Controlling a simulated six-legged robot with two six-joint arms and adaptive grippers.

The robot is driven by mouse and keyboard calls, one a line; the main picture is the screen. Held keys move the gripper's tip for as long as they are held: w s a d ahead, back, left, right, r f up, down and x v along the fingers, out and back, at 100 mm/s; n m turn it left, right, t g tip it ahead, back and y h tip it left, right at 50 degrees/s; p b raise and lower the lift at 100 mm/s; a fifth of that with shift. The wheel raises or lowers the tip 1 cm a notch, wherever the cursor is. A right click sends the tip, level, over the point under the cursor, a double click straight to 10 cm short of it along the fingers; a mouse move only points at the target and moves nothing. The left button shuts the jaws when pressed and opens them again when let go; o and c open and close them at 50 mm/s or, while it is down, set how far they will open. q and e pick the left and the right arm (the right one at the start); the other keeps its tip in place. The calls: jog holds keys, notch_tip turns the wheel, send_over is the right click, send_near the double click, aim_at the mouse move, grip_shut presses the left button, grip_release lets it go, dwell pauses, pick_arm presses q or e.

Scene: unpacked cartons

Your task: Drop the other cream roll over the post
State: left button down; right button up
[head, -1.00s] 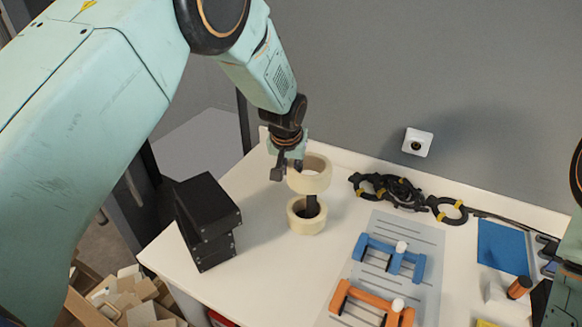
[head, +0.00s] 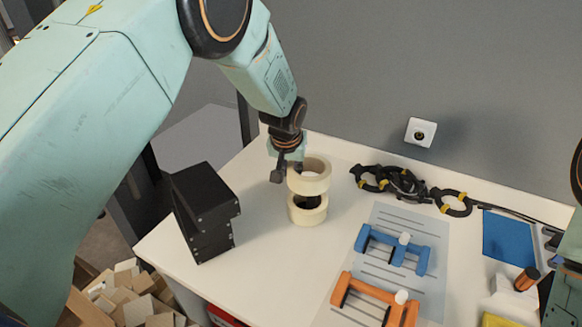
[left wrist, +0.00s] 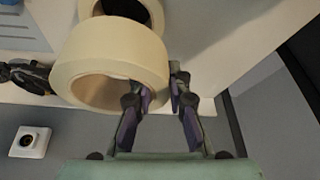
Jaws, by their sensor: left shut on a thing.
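A narrow gap shows between the two rolls. The dark post (head: 309,202) shows in that gap, standing up through the lower roll. Its top is hidden by the held roll, so I cannot tell whether it reaches inside. In the left wrist view the held roll (left wrist: 115,48) is large beside the fingers, with the lower roll (left wrist: 150,8) partly behind it. My right gripper is not in view.
A stack of black boxes (head: 205,215) stands left of the rolls. Black rings with yellow bands (head: 390,184) lie at the back. A grey mat (head: 393,220) with a blue rack (head: 392,250) and an orange rack (head: 375,300) lies at right. White tabletop is clear in front.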

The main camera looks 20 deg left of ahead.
pick_arm(q)
jog(key=shift+f+b, duration=0.75)
jog(key=shift+f, duration=0.6)
jog(key=c, duration=1.2)
grip_release()
jog(key=shift+s, duration=0.1)
jog(key=o, duration=0.4)
jog(key=shift+r, duration=0.1)
jog(key=shift+r+p, duration=3.45)
jog(key=shift+r, duration=0.55)
